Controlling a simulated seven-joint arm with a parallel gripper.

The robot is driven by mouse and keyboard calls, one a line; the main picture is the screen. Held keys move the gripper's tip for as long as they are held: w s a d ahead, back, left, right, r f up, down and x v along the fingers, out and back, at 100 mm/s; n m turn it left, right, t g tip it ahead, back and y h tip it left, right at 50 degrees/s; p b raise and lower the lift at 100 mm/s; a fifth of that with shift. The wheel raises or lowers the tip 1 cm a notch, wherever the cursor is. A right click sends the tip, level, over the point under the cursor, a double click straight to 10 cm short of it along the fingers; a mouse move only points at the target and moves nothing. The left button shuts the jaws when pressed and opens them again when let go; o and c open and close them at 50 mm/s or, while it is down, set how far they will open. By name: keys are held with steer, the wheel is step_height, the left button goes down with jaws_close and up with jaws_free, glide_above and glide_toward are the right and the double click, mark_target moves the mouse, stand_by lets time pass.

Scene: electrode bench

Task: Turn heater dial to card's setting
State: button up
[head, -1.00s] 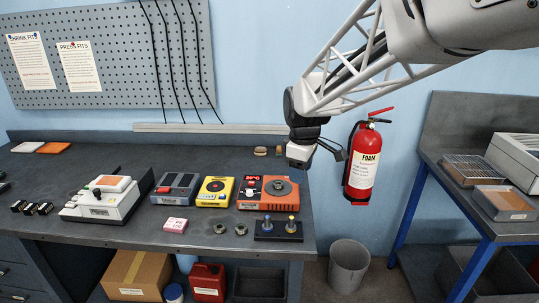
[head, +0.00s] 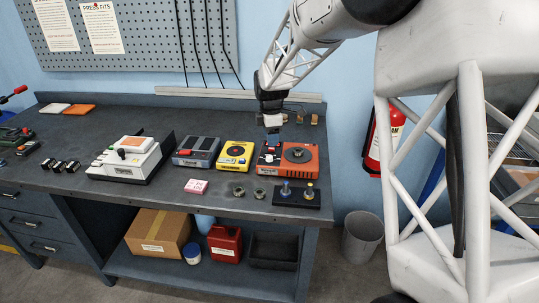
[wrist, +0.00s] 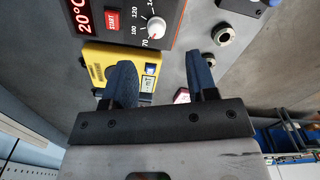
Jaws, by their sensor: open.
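The orange heater (head: 307,170) sits near the right end of the bench. In the wrist view its dark panel (wrist: 112,42) shows a red 20°C display (wrist: 86,14), a red START button and a white dial (wrist: 157,25) with numbers from 70 upward; the dial's exact pointing is too small to tell. My gripper (head: 273,132) is over the heater's back-left part. Its two blue fingers (wrist: 158,63) are apart and empty, with the dial beyond the tips and not touched. A small pink-and-white card (head: 197,187) lies on the bench front; its writing is unreadable.
A yellow device (head: 235,155) and a grey one (head: 196,151) stand close left of the heater. Small wooden-coloured pieces are behind.

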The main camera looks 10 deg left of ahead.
mark_target(269, 156)
steer(key=shift+w+a+f, duration=0.2)
steer(key=shift+a, duration=0.1)
steer(key=shift+f, duration=0.15)
steer(key=shift+f, duration=3.8)
steer(key=c, duration=0.9)
